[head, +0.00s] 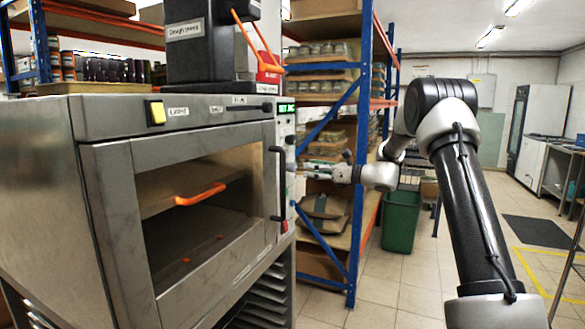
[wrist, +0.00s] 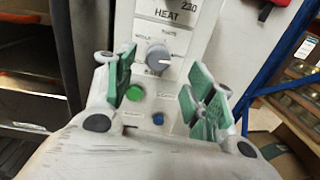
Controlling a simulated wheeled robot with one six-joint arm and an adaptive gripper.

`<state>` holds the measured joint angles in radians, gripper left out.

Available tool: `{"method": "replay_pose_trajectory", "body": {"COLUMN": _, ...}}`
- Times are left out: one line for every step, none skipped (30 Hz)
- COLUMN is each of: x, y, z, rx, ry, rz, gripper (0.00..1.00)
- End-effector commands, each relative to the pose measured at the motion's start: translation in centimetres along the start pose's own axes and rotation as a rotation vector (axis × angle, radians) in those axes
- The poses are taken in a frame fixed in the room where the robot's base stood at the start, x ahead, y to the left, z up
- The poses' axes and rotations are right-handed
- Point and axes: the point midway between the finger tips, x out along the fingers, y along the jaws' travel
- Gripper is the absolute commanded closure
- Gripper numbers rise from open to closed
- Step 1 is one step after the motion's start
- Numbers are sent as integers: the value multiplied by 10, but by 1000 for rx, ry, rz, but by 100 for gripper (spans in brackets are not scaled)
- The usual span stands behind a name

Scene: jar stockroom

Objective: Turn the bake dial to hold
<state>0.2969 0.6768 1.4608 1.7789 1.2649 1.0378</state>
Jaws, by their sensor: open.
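The bake dial (wrist: 158,58) is a round grey knob with a white pointer, on the light control panel (wrist: 176,12) in the wrist view. Its pointer points to the right and slightly down. Small labels surround it, with a blurred one at upper left, another above and "BAKE" partly readable below. My gripper (wrist: 161,68) is open, its green-padded fingers to the left and right of the dial, with nothing between them gripped. In the head view my gripper (head: 306,170) reaches the oven's right-hand panel (head: 287,150) from the right. I cannot make out the dial there.
A blue-orange shelf rack (head: 358,200) stands behind my gripper.

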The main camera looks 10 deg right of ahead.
Motion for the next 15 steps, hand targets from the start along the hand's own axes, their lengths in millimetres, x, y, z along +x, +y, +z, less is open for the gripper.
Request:
{"method": "replay_pose_trajectory", "body": {"x": 5, "y": 1, "z": -1, "rx": 7, "ry": 1, "rz": 2, "gripper": 45}}
{"method": "replay_pose_trajectory", "body": {"x": 9, "y": 1, "z": -1, "rx": 8, "ry": 2, "rz": 2, "gripper": 45}}
{"method": "replay_pose_trajectory", "body": {"x": 15, "y": 1, "z": -1, "rx": 8, "ry": 3, "rz": 3, "gripper": 45}}
{"method": "replay_pose_trajectory", "body": {"x": 20, "y": 2, "z": -2, "rx": 7, "ry": 3, "rz": 4, "gripper": 45}}
{"method": "replay_pose_trajectory", "body": {"x": 26, "y": 2, "z": -2, "rx": 7, "ry": 3, "rz": 4, "gripper": 45}}
{"method": "replay_pose_trajectory", "body": {"x": 33, "y": 1, "z": -2, "rx": 6, "ry": 3, "rz": 3, "gripper": 45}}
{"method": "replay_pose_trajectory", "body": {"x": 38, "y": 1, "z": -2, "rx": 5, "ry": 3, "rz": 3, "gripper": 45}}
{"method": "replay_pose_trajectory", "body": {"x": 43, "y": 2, "z": -2, "rx": 6, "ry": 3, "rz": 4, "gripper": 45}}
{"method": "replay_pose_trajectory", "body": {"x": 50, "y": 2, "z": -1, "rx": 6, "ry": 3, "rz": 4, "gripper": 45}}
{"method": "replay_pose_trajectory", "body": {"x": 54, "y": 1, "z": -2, "rx": 6, "ry": 3, "rz": 3, "gripper": 45}}
{"method": "replay_pose_trajectory", "body": {"x": 58, "y": 1, "z": -2, "rx": 6, "ry": 4, "rz": 2, "gripper": 45}}
{"method": "replay_pose_trajectory", "body": {"x": 63, "y": 1, "z": -2, "rx": 6, "ry": 4, "rz": 3, "gripper": 45}}
{"method": "replay_pose_trajectory", "body": {"x": 66, "y": 1, "z": -2, "rx": 5, "ry": 4, "rz": 3, "gripper": 45}}
{"method": "replay_pose_trajectory", "body": {"x": 69, "y": 1, "z": -2, "rx": 5, "ry": 4, "rz": 3, "gripper": 45}}
{"method": "replay_pose_trajectory", "body": {"x": 72, "y": 1, "z": -2, "rx": 5, "ry": 4, "rz": 2, "gripper": 45}}
